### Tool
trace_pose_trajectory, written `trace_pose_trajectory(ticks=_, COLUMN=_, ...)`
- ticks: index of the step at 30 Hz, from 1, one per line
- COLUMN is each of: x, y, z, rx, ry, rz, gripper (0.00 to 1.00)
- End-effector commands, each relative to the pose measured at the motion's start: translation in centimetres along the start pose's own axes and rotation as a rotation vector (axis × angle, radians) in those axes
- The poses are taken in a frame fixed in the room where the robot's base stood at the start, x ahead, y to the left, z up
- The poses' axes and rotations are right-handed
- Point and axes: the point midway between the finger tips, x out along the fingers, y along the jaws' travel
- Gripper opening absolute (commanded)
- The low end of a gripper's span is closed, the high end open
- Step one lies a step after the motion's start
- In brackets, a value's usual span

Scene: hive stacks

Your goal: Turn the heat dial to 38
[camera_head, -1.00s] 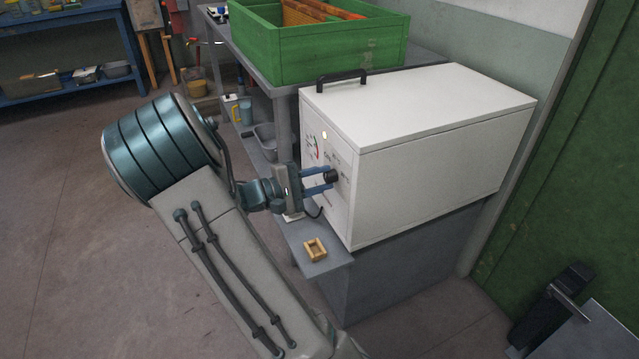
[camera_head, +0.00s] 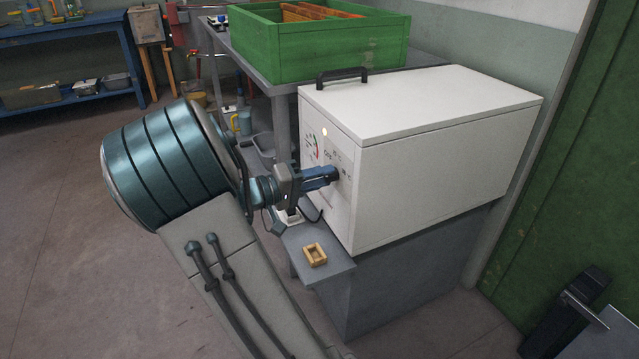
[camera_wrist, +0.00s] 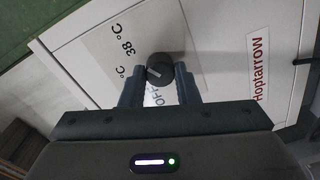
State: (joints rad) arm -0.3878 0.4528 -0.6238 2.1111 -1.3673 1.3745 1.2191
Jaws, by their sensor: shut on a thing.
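The heat dial (camera_wrist: 160,69) is a round black knob on the front of a white heater cabinet (camera_head: 430,120). In the wrist view it sits between the two blue fingers of my gripper (camera_wrist: 158,86), which are shut on it. A pale pointer line on the dial slants to the lower left. The "38 °C" mark (camera_wrist: 126,42) is printed to the upper left of the dial, and "OFF" (camera_wrist: 155,97) below it. Another "°C" mark at the left is partly hidden by a finger. In the head view my gripper (camera_head: 334,174) hides most of the dial.
A small wooden frame (camera_head: 315,254) lies on the grey shelf below. A green hive box (camera_head: 330,50) stands on a table behind. Open floor lies at the left.

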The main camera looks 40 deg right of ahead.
Motion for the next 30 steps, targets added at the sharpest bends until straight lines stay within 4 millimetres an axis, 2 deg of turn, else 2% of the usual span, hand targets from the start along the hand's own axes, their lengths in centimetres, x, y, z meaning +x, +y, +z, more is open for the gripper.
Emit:
trace_pose_trajectory(ticks=20, x=-0.12, y=-0.09, z=-0.02, rx=0.057, ry=0.003, rz=-0.003, gripper=0.06)
trace_pose_trajectory(ticks=21, x=-0.11, y=-0.09, z=-0.01, rx=0.057, ry=0.003, rz=-0.003, gripper=0.39)
trace_pose_trajectory(ticks=22, x=-0.11, y=-0.08, z=-0.01, rx=0.057, ry=0.003, rz=-0.003, gripper=0.48)
trace_pose_trajectory(ticks=23, x=-0.09, y=-0.08, z=-0.01, rx=0.057, ry=0.003, rz=-0.002, gripper=0.50)
trace_pose_trajectory(ticks=30, x=0.00, y=-0.02, z=0.01, rx=0.056, ry=0.001, rz=0.000, gripper=0.50)
